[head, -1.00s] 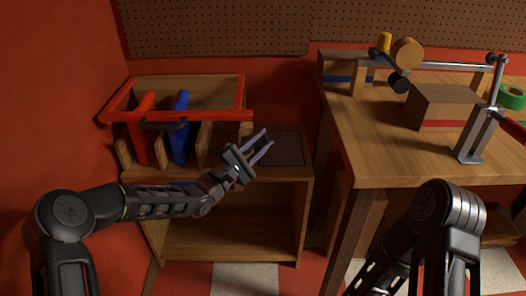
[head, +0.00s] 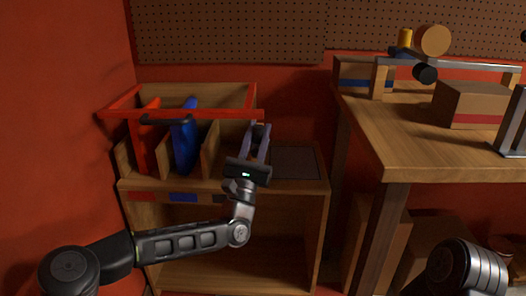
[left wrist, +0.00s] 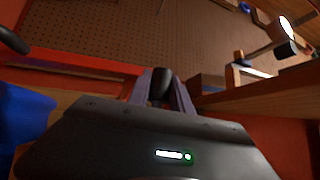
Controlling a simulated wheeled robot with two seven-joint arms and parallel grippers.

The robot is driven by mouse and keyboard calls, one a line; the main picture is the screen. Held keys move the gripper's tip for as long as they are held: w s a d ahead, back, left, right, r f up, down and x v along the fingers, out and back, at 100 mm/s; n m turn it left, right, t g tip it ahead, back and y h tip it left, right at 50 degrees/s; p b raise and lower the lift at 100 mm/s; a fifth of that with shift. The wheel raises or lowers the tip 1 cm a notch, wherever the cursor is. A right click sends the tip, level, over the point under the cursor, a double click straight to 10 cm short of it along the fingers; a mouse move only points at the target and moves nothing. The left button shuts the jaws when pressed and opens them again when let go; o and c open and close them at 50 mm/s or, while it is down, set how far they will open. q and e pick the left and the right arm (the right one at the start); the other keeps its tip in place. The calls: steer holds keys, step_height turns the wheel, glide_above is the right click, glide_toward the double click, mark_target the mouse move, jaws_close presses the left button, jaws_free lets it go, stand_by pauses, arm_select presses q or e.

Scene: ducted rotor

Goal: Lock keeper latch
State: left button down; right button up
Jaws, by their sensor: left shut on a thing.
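A red keeper frame (head: 190,115) lies across the top of a wooden rack (head: 165,183), with a black handle (head: 165,121) on its front bar. My left gripper (head: 257,140) is at the frame's right end, fingers pointing up and away. It is shut on a small black knob (left wrist: 161,84), which I take to be the latch; it shows between the two fingers in the left wrist view. The red bar (left wrist: 90,62) runs left from there. Whether the latch is turned or locked I cannot tell. My right gripper is out of view.
A red panel (head: 146,140) and a blue panel (head: 185,138) stand in the rack slots under the frame. A dark mat (head: 295,162) lies bare on the cabinet to the right. A workbench (head: 430,145) with a cardboard box (head: 480,103) stands further right.

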mark_target(254, 142)
arm_select(q)
steer(key=shift+a+f+n+t+y+b, duration=0.15)
steer(key=shift+n+t+y+b, duration=0.15)
steer(key=shift+n+y, duration=0.25)
steer(key=shift+a+f+n+t+y+b, duration=0.1)
steer(key=shift+n+t+y+b, duration=0.15)
steer(key=shift+n+y, duration=0.3)
steer(key=shift+a+r+n+y+b, duration=0.15)
steer(key=shift+n+y+b, duration=0.2)
steer(key=shift+n+y, duration=0.35)
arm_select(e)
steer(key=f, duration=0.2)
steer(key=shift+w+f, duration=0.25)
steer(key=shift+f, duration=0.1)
arm_select(q)
steer(key=c, duration=1.2)
jaws_free()
steer(key=shift+r, duration=0.1)
steer(key=shift+o, duration=0.2)
steer(key=p+v, duration=0.1)
steer(key=v, duration=0.6)
steer(key=shift+s+f, duration=0.2)
steer(key=shift+f, duration=0.2)
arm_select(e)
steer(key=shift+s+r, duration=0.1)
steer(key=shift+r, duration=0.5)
